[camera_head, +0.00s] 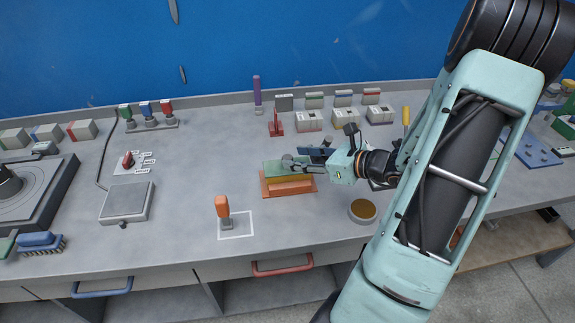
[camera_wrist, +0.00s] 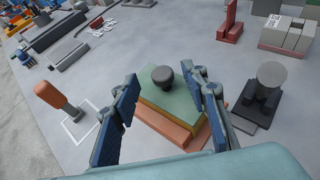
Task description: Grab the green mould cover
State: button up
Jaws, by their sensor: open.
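The green mould cover (camera_head: 274,168) lies on top of the orange mould base (camera_head: 290,188) near the middle of the bench. In the wrist view the cover (camera_wrist: 176,104) is a flat green plate with a dark round knob (camera_wrist: 162,76) on it, above a yellowish layer and the orange base (camera_wrist: 178,128). My gripper (camera_head: 300,160) is at the stack, coming from the right. In the wrist view its blue-padded fingers (camera_wrist: 170,98) are open, one on each side of the cover and knob. No contact with the cover can be made out. In the head view my gripper partly hides the cover.
An orange-handled tool (camera_head: 223,209) stands in a white outlined square left of the stack. A dark stand with a round grey top (camera_wrist: 268,82) is right of it. A round brown-filled dish (camera_head: 362,210) sits near the front edge. Bench left of the stack is mostly clear.

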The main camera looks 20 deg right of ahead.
aim_at(286, 156)
jog(key=x, duration=0.4)
jog(key=shift+w+f, duration=0.25)
grip_shut()
jog(key=shift+r, duration=0.15)
